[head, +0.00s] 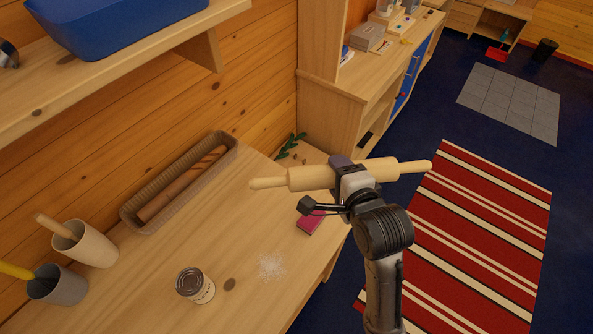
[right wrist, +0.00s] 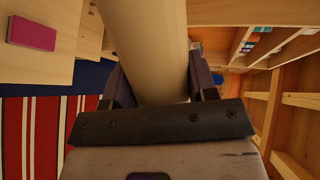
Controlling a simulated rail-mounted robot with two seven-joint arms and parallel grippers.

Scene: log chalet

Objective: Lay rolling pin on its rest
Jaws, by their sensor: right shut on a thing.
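A pale wooden rolling pin (head: 310,177) is held across the jaws of my right gripper (head: 349,172), which is shut around its barrel. The pin is roughly level, above the right edge of the wooden counter (head: 245,225), with one handle reaching out over the floor. In the right wrist view the barrel (right wrist: 150,45) runs between the two fingers. A long woven tray (head: 128,216) at the back of the counter holds a brown rod (head: 180,185). I cannot tell whether this tray is the rest. My left gripper is out of view.
A can (head: 195,286), a cream crock (head: 92,250) and a grey cup (head: 58,288) stand at the left and front. A pink box (head: 311,222) lies near the right edge, beside white powder (head: 271,265). A shelf with a blue bin (head: 110,25) overhangs the upper left.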

